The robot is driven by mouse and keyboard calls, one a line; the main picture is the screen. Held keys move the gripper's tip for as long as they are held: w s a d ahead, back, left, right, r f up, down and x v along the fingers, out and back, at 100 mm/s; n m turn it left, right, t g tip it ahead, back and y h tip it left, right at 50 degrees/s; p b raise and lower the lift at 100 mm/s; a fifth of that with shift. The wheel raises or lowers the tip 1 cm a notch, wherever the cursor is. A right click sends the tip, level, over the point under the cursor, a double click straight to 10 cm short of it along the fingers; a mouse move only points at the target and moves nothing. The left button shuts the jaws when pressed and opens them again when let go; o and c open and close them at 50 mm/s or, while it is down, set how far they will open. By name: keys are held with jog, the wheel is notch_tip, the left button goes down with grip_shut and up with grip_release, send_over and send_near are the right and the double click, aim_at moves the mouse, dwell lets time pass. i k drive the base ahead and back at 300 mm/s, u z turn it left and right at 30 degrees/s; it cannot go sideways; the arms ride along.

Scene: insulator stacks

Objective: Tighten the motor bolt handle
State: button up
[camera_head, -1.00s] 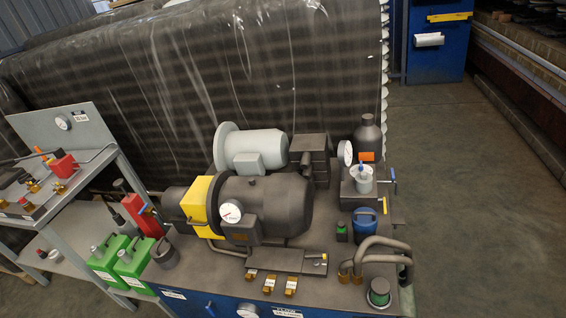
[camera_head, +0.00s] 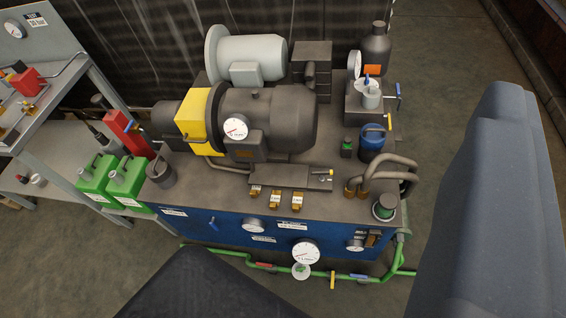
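A dark motor (camera_head: 275,118) with a yellow coupling guard (camera_head: 193,121) and a white dial gauge (camera_head: 236,129) lies on top of the blue-sided bench (camera_head: 225,192). A light grey motor (camera_head: 252,60) lies behind it. A small fitting with a yellowish end (camera_head: 323,178) sits on the manifold block in front of the dark motor. I cannot tell which part is the motor bolt handle. My gripper's fingers are not visible. A large blue-grey shape at the right and a dark one at the bottom, apparently parts of my arm, cover some of the view.
A grey shelf (camera_head: 92,95) with green canisters (camera_head: 126,180) and a red cylinder (camera_head: 122,127) stands left. Bent pipes (camera_head: 385,168) and a blue container (camera_head: 372,142) are at the bench's right. Green piping (camera_head: 345,278) runs low in front. Floor is open at right.

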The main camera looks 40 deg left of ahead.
aim_at(321, 172)
jog(key=u, duration=0.2)
jog(key=i, duration=1)
jog(key=u, duration=0.05)
